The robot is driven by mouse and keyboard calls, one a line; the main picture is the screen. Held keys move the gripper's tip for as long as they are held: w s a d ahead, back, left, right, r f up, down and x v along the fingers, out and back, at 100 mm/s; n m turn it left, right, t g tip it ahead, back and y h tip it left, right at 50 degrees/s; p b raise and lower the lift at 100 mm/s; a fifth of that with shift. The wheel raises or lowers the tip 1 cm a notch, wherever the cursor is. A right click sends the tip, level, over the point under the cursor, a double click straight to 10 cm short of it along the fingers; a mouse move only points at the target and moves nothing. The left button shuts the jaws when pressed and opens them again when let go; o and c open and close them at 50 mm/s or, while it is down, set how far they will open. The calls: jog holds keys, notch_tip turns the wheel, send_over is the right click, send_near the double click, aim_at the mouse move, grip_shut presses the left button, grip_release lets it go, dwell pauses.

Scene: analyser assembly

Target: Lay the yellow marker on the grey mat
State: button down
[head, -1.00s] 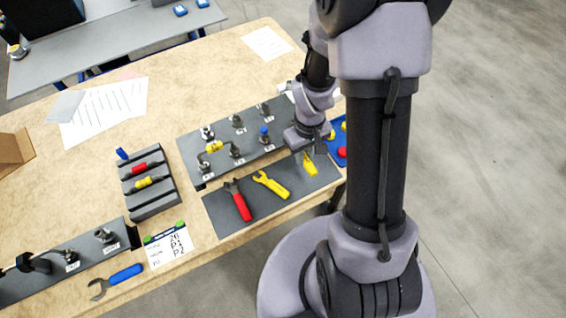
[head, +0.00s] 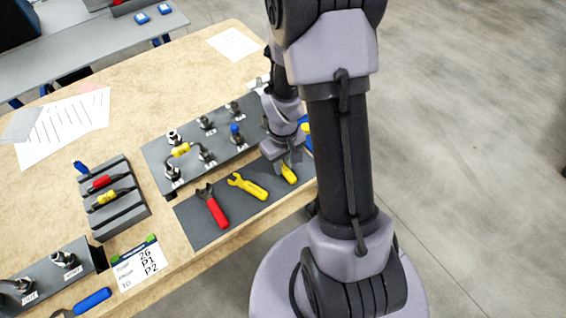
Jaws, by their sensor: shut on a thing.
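The yellow marker (head: 289,174) is between the fingers of my gripper (head: 291,162), at the right end of the grey mat (head: 200,235). Its upper part is hidden by the gripper. It is low over the mat; I cannot tell if it touches. A red-handled tool (head: 214,208) and a yellow wrench (head: 249,187) lie on the mat to the left of the marker.
A grey panel with several fittings (head: 152,152) lies behind the mat. A rack (head: 122,222) with red and yellow items stands left. A blue tray (head: 303,119) is mostly hidden behind my arm. The mat's front strip is clear.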

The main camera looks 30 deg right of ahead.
jog(key=shift+f+b, duration=0.45)
jog(key=c, duration=1.2)
grip_release()
notch_tip(320, 180, up, 18)
jog(key=p, duration=0.7)
jog(key=shift+f, duration=0.25)
jog(key=s+a+r+m+t+b, duration=0.1)
jog(key=s+a+r+t, duration=0.1)
jog(key=a+r, duration=0.3)
jog(key=s+a+r+m+t+y, duration=0.1)
jog(key=s+a+r+m+t, duration=0.1)
jog(key=s+a+r, duration=0.2)
jog(key=s+a+r+m+t+y+b, duration=0.1)
jog(key=s+a+r, duration=0.3)
jog(key=r, duration=0.3)
jog(key=shift+s+a+r+m+t+b, duration=0.1)
jog(key=shift+s+a+m+t+b, duration=0.1)
jog(key=shift+a, duration=0.25)
jog(key=shift+s+a+m+t+b, duration=0.15)
jog(key=shift+a+m+t, duration=0.05)
jog(key=shift+a, duration=0.2)
